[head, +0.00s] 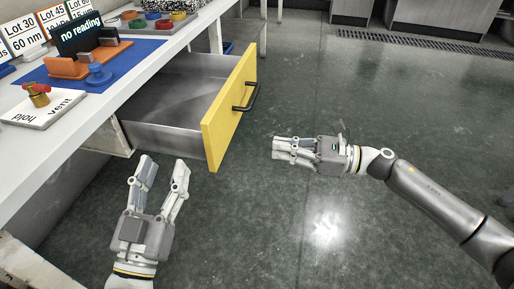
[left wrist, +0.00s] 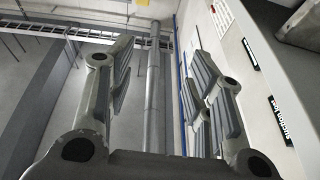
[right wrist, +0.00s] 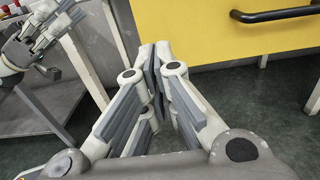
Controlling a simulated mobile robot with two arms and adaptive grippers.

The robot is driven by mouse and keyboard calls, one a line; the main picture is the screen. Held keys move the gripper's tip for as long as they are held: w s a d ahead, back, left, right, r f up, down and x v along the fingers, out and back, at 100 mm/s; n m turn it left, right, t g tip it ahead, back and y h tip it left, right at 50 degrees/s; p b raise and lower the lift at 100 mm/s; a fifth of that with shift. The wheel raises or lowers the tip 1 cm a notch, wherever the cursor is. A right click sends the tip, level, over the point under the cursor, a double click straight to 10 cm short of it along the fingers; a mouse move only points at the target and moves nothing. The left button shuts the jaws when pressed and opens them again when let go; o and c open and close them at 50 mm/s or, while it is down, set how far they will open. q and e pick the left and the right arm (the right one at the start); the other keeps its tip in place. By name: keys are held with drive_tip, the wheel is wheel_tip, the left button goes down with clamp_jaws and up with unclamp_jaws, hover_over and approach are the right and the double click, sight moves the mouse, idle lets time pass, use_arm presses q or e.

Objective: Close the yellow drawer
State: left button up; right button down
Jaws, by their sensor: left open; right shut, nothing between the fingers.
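The yellow drawer front (head: 226,112) stands pulled out from under the white bench in the head view, with its grey metal box (head: 165,105) open and looking empty. Its dark bar handle (head: 248,97) is on the outer face. My right gripper (head: 275,147) is shut and empty, to the right of the drawer front and apart from it. In the right wrist view the yellow front (right wrist: 220,30) and handle (right wrist: 270,14) are beyond the fingers. My left gripper (head: 165,170) is open and empty, below and left of the drawer front; its fingers also show in the left wrist view (left wrist: 155,85).
The white bench top (head: 120,92) carries a blue mat (head: 50,76), an orange stand (head: 68,66), a "hold/vent" plate (head: 45,110) with a red-topped valve, lot signs and coloured rings. The dark floor (head: 370,90) right of the drawer is clear.

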sight(218, 139)
drive_tip(key=b+x, duration=0.1)
drive_tip(key=x, duration=1.1)
drive_tip(key=shift+w+a, duration=0.1)
drive_tip(key=shift+a, duration=0.05)
use_arm(q)
drive_tip(key=r+t, duration=0.1)
drive_tip(key=s+r+t, duration=0.1)
drive_tip(key=s+r+h, duration=0.1)
drive_tip(key=r, duration=0.1)
drive_tip(key=shift+t, duration=0.4)
use_arm(e)
drive_tip(key=shift+w+a, duration=0.15)
drive_tip(key=shift+a, duration=0.25)
